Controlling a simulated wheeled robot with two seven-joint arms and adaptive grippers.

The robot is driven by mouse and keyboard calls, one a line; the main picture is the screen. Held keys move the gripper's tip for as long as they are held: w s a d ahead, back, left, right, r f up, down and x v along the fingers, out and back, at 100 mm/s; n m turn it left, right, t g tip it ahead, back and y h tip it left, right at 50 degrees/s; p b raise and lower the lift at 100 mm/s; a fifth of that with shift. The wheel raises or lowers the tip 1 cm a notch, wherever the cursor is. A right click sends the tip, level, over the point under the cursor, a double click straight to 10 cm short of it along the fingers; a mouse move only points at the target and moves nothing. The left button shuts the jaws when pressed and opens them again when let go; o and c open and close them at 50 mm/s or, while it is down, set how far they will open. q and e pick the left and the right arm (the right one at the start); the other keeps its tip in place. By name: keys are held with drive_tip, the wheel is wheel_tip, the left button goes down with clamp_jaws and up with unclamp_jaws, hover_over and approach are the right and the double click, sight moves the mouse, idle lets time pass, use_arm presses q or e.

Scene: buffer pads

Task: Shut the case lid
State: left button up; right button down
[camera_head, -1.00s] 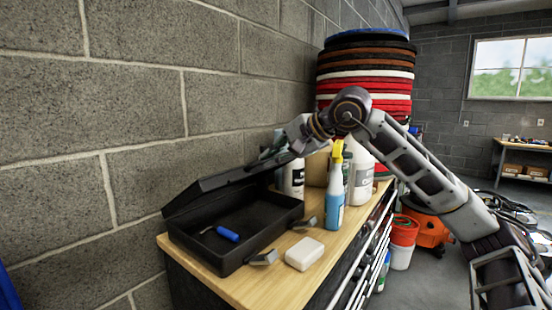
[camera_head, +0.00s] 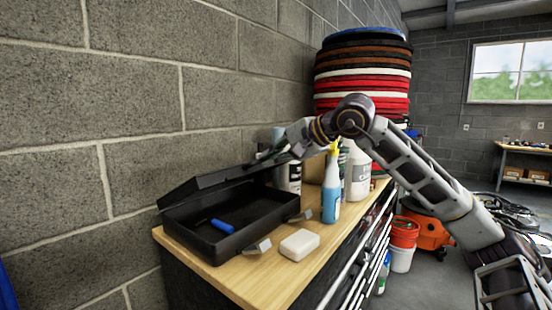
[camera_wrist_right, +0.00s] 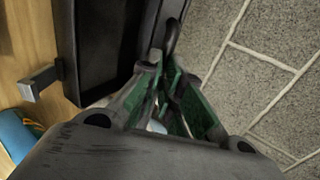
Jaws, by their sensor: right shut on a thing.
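The black case (camera_head: 250,238) lies on the wooden worktop with its lid (camera_head: 205,183) partly raised at a low slant. A blue-handled tool (camera_head: 222,225) lies inside. My right gripper (camera_head: 262,160) reaches in from the right and is shut on the lid near its far right end. In the right wrist view, the green-padded fingers (camera_wrist_right: 167,72) close around a dark part by the lid, and the exact contact is hard to see. The case's open interior (camera_wrist_right: 105,45) shows to the left there. Two metal latches (camera_head: 257,247) stick out at the case's front. My left gripper is not in view.
A white block (camera_head: 299,245) lies on the worktop (camera_head: 250,284) in front of the case. A blue spray bottle (camera_head: 331,188) and a white bottle (camera_head: 357,178) stand to the right, close to my forearm. A block wall (camera_head: 90,120) rises behind.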

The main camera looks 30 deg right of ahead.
drive_tip(key=shift+f+b, duration=0.4)
drive_tip(key=shift+f, duration=0.4)
drive_tip(key=c, duration=2.1)
unclamp_jaws()
drive_tip(key=shift+s, duration=0.1)
drive_tip(key=o, duration=0.3)
drive_tip(key=shift+w, duration=0.3)
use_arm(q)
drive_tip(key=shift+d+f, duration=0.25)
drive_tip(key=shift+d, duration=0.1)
use_arm(e)
drive_tip(key=shift+o, duration=0.2)
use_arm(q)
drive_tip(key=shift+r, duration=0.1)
